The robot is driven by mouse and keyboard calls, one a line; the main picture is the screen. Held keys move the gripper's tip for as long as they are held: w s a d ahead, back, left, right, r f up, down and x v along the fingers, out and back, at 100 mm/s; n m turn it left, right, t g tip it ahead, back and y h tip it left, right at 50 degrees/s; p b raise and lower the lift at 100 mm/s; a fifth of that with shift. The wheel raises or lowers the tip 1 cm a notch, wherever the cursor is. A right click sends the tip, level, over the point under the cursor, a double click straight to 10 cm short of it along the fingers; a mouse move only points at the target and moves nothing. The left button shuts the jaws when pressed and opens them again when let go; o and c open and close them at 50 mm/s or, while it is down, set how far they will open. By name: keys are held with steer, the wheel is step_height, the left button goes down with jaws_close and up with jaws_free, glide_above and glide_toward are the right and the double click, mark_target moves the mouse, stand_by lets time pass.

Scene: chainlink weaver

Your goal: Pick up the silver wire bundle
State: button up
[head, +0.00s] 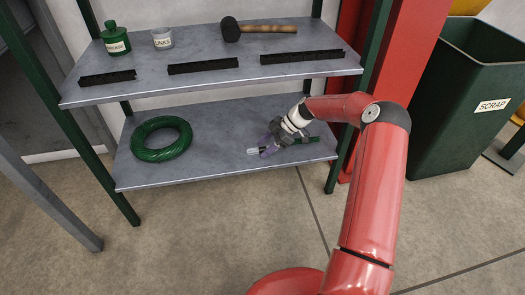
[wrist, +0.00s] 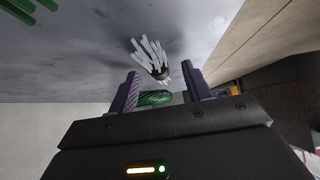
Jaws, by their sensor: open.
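The silver wire bundle (wrist: 152,58) shows in the wrist view as a sheaf of pale strands with a dark band near one end. It lies on the grey lower shelf (head: 215,165). In the head view, only a pale end of the bundle (head: 252,151) shows; my gripper hides most of it. My gripper (head: 267,147) is low over the right half of that shelf. In the wrist view, my gripper (wrist: 160,70) is open, with its two purple fingers apart and the bundle ahead of the gap between them. I cannot tell whether they touch it.
A green wire coil (head: 161,138) lies on the lower shelf at left. A red column and a scrap bin (head: 465,100) stand at right.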

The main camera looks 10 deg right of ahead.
jaws_close()
steer(key=shift+r, duration=0.1)
